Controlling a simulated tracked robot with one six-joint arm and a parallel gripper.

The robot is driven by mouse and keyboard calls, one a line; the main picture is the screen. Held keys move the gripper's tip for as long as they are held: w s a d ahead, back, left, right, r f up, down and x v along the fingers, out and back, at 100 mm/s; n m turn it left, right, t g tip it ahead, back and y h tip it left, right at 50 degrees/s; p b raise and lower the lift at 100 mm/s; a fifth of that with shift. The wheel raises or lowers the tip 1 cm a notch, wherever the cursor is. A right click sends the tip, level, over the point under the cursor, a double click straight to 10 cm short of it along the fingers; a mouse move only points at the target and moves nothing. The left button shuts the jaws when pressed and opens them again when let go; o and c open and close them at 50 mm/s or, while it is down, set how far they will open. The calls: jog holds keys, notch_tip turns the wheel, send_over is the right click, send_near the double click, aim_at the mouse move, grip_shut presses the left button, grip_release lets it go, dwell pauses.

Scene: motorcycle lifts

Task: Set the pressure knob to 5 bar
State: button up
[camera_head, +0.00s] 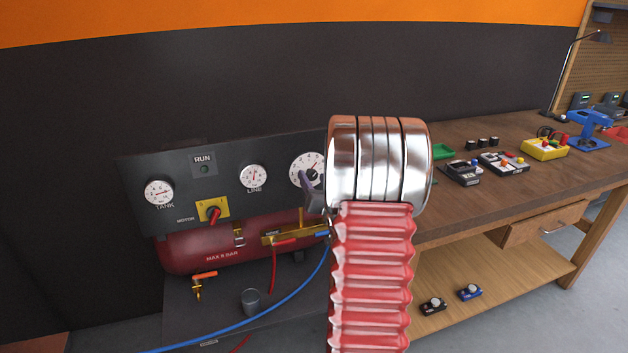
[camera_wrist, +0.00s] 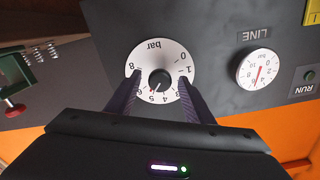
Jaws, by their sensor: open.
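The black pressure knob (camera_wrist: 159,79) sits in the middle of a white dial marked "bar" (camera_wrist: 152,54), seen upside down in the wrist view. A small red pointer mark on the knob points close to the 5; the exact setting is hard to read. My gripper (camera_wrist: 159,82) is open, with one dark finger on each side of the knob over the dial's edges, apart from the knob. In the head view the dial (camera_head: 299,162) is partly covered by my gripper (camera_head: 313,190) and arm. The LINE gauge (camera_head: 253,176) with a red needle is beside it.
The dark panel also carries the TANK gauge (camera_head: 159,192), RUN lamp (camera_head: 204,169) and red motor switch (camera_head: 213,213). A red tank (camera_head: 195,245) with brass fittings and hoses lies below. A wooden workbench (camera_head: 480,205) with several small devices stands right.

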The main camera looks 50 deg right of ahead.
jog(key=shift+w+d, duration=0.1)
jog(key=shift+w, duration=0.1)
jog(key=c, duration=1)
